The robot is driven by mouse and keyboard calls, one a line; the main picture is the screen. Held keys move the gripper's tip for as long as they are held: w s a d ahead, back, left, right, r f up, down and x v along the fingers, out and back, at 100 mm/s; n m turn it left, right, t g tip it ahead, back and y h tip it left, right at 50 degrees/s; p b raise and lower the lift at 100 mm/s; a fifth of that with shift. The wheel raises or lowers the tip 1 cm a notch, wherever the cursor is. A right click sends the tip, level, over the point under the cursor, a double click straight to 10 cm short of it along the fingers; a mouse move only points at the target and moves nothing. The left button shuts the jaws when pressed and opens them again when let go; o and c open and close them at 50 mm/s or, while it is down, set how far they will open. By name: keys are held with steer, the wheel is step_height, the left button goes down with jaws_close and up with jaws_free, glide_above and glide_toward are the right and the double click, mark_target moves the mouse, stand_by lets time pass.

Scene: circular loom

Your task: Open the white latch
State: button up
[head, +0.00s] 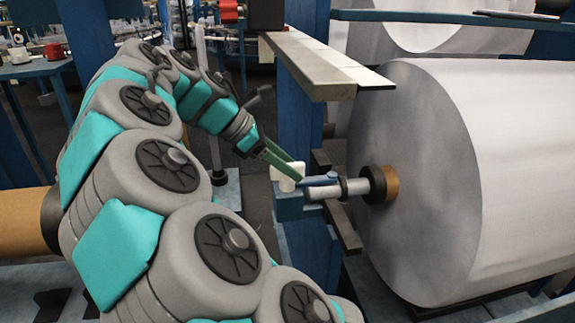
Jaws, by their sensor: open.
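The white latch (287,183) sits on a blue bracket (289,207) on the blue upright post, beside the end of the roll's metal shaft. My gripper (301,172) reaches down to it from the upper left. Its green fingers are at the latch and cover part of its top. The fingers look slightly apart. I cannot tell whether they touch the latch or have it between them. The metal shaft (327,191) rests at the bracket and runs right into an orange-brown core.
A large white roll (470,170) fills the right side. A grey-topped ledge (320,68) overhangs the latch area from the blue post (304,118). A dark bar (343,225) juts out below the shaft. Tables with spools (54,52) stand at the back left.

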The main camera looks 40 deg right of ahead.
steer(key=shift+c, duration=0.2)
jaws_close()
stand_by(1.1)
